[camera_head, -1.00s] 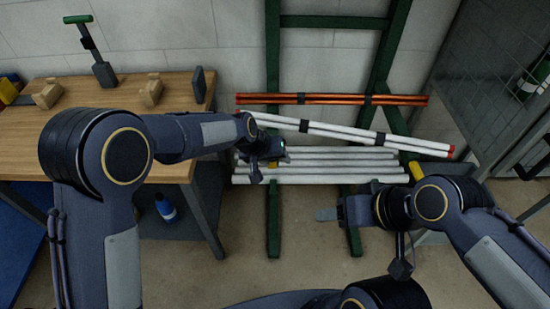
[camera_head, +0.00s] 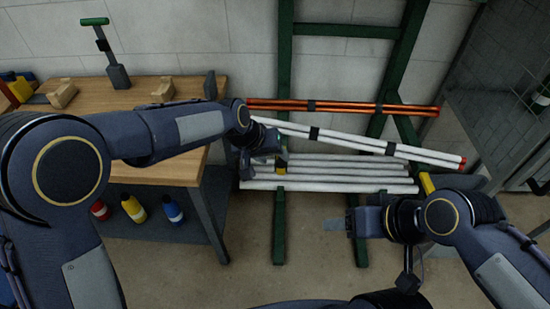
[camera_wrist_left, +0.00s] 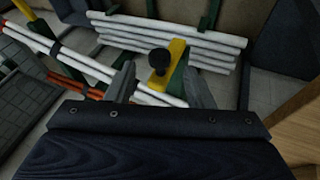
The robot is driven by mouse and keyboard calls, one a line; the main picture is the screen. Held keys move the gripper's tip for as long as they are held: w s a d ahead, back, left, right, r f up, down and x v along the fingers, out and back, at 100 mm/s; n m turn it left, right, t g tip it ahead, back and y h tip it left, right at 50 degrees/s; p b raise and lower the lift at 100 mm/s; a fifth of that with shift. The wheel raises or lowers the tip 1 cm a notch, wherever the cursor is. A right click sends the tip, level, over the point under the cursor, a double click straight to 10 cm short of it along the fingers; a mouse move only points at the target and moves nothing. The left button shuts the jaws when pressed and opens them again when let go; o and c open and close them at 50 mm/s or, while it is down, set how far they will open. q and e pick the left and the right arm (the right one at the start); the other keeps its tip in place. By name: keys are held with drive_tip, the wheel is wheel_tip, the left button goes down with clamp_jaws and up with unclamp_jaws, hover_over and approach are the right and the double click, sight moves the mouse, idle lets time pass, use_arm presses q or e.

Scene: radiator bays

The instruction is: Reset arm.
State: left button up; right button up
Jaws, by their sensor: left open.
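My left gripper (camera_head: 263,166) is in front of the left ends of the white pipes (camera_head: 330,171) on the green rack (camera_head: 285,60). In the left wrist view its two fingers (camera_wrist_left: 160,88) are spread with nothing held between them. A yellow part with a black knob (camera_wrist_left: 159,59) shows beyond and between the fingertips; I cannot tell whether they touch it. My right gripper (camera_head: 337,225) is low in front of the rack, right of the middle, and its finger gap is not clear.
Orange pipes (camera_head: 345,106) and slanted white pipes (camera_head: 360,142) cross the rack. A wooden table (camera_head: 165,170) stands at left with blocks and a green-handled tool (camera_head: 112,60). Several bottles (camera_head: 133,208) sit underneath. A wire-mesh cage (camera_head: 505,80) is at right.

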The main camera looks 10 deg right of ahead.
idle(0.4)
use_arm(q)
drive_tip(key=s+a+r+n+t, duration=0.1)
drive_tip(key=s+a+r, duration=0.2)
drive_tip(key=a, duration=0.4)
drive_tip(key=s+a+r+n, duration=0.1)
drive_tip(key=s+a+r, duration=0.1)
drive_tip(key=a+r, duration=0.35)
drive_tip(key=s+a+r+n+t, duration=0.1)
drive_tip(key=s+a+r, duration=0.15)
drive_tip(key=a, duration=0.65)
drive_tip(key=s+a+f+n+y+p, duration=0.1)
drive_tip(key=s+a, duration=0.4)
drive_tip(key=s, duration=0.3)
drive_tip(key=s+a+f+n+t, duration=0.1)
drive_tip(key=s+a+f, duration=0.1)
drive_tip(key=s+a, duration=0.3)
drive_tip(key=s, duration=0.4)
drive_tip(key=shift+s+a+f+n+y+p, duration=0.15)
drive_tip(key=shift+a+n+y+p, duration=0.1)
drive_tip(key=shift+n+y+p, duration=0.15)
